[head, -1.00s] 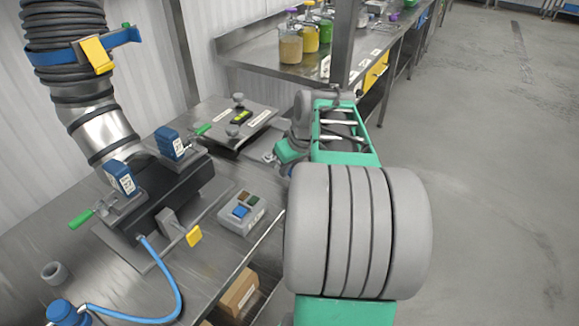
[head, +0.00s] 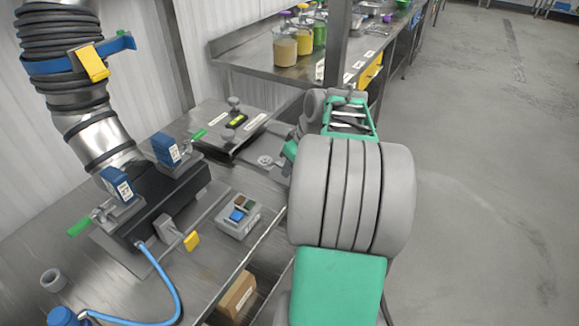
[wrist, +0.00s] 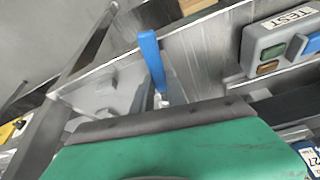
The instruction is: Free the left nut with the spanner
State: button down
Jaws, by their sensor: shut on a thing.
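In the wrist view the green housing of my gripper (wrist: 162,100) fills the bottom, with its fingertips hidden. A blue-handled tool (wrist: 152,60), which looks like the spanner, stands out beyond it with a short silver end at the housing's edge; the gripper is shut on it. In the head view my arm hides the gripper and the tool. A black housing (head: 170,203) under the ribbed duct carries a left blue block (head: 118,185) and a right blue block (head: 167,150), each beside a green handle. I cannot make out the left nut or any spanner contact with it.
A grey button box (head: 238,215) stands right of the housing; it also shows in the wrist view (wrist: 280,45). A yellow-ended lever (head: 191,241), blue hose (head: 172,290) and grey ring (head: 54,278) are on the steel bench. A knobbed plate (head: 232,125) lies behind. Floor at right is clear.

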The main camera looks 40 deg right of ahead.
jog(key=shift+w+d+n, duration=0.1)
jog(key=shift+d+n, duration=0.35)
jog(key=shift+n, duration=0.05)
jog(key=shift+r, duration=0.1)
